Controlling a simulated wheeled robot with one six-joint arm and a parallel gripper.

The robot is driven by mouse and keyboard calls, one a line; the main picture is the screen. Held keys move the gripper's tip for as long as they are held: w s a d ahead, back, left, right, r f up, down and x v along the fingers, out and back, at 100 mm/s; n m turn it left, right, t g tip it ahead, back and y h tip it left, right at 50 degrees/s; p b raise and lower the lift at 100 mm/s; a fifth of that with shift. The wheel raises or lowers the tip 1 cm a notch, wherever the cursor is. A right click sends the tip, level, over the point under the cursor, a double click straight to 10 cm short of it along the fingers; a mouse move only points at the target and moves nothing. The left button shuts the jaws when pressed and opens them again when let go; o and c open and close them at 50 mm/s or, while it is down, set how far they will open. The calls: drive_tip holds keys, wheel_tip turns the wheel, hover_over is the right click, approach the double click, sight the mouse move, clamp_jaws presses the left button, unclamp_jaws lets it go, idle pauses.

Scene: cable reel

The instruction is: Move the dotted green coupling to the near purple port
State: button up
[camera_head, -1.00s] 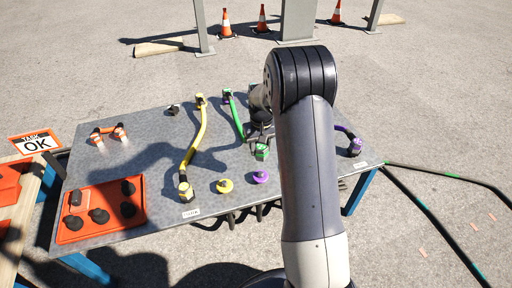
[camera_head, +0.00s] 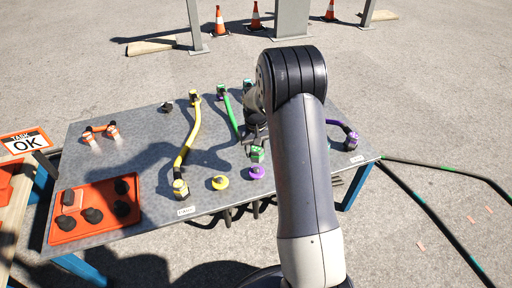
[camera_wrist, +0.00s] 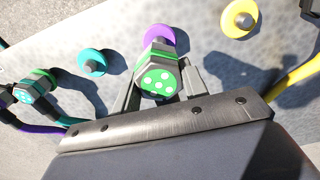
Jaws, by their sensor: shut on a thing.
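My gripper (camera_wrist: 160,88) is shut on the dotted green coupling (camera_wrist: 158,80), with one finger on each side of it. Its green end face with white dots faces the wrist camera. The near purple port (camera_wrist: 158,37) is a round disc just beyond the coupling, partly covered by it in the wrist view. In the head view the green coupling (camera_head: 257,154) is just behind the purple port (camera_head: 255,173), with a small gap in the picture. I cannot tell its height above the table. The green cable (camera_head: 232,115) runs back from there to the far side.
A yellow port (camera_head: 220,182) is left of the purple one; a cyan port (camera_wrist: 92,63) is on its other side. A yellow cable (camera_head: 191,138) crosses the grey table (camera_head: 140,160). A purple cable's coupling (camera_head: 350,142) lies right. An orange tray (camera_head: 75,232) sits front left.

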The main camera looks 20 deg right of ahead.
sight(256, 167)
drive_tip(key=shift+f+b, duration=0.9)
drive_tip(key=shift+f, duration=0.85)
drive_tip(key=shift+f, duration=0.15)
drive_tip(key=shift+f, duration=0.35)
drive_tip(key=shift+f+b, duration=0.15)
drive_tip(key=shift+b, duration=0.2)
drive_tip(key=shift+f+b, duration=0.4)
drive_tip(key=shift+f, duration=0.35)
drive_tip(key=shift+f, duration=0.5)
drive_tip(key=o, duration=1.2)
wheel_tip(256, 167, up, 11)
drive_tip(key=shift+f+p, duration=0.1)
drive_tip(key=shift+p, duration=1.05)
